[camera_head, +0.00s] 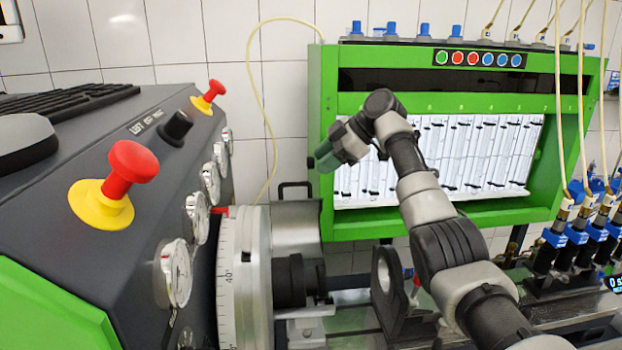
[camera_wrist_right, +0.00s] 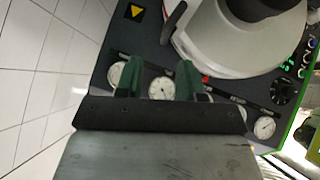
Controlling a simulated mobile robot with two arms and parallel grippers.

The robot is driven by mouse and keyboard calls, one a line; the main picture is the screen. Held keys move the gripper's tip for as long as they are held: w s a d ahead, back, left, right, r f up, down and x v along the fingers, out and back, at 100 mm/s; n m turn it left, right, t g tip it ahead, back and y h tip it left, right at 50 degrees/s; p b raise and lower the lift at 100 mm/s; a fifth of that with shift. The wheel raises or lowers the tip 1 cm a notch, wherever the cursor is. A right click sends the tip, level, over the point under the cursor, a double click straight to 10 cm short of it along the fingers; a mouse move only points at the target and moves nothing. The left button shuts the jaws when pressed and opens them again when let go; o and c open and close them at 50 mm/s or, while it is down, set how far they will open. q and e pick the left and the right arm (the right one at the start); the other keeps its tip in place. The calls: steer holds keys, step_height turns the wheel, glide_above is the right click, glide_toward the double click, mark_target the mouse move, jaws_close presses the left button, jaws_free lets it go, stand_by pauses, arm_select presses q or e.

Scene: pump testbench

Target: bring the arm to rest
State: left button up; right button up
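My right arm (camera_head: 425,205) reaches up from the lower right in the head view and bends over to the left at its top. My right gripper (camera_head: 326,154) is in the air in front of the left edge of the green test cabinet. In the right wrist view the two green fingers of this gripper (camera_wrist_right: 158,75) stand apart with nothing between them; a gauge shows behind the gap. My left arm and gripper are in neither view.
The dark console (camera_head: 60,165) on the left carries a large red emergency button (camera_head: 131,168), a smaller one (camera_head: 214,89) and several gauges. A graduated disc (camera_head: 238,280) stands beside it. The green cabinet (camera_head: 322,90) is behind my arm. Hoses and blue-black connectors (camera_head: 560,245) are at right.

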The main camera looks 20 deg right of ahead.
steer(key=shift+s+d+r, duration=0.1)
steer(key=shift+d+r, duration=0.05)
steer(key=shift+r, duration=0.15)
steer(key=shift+d, duration=0.1)
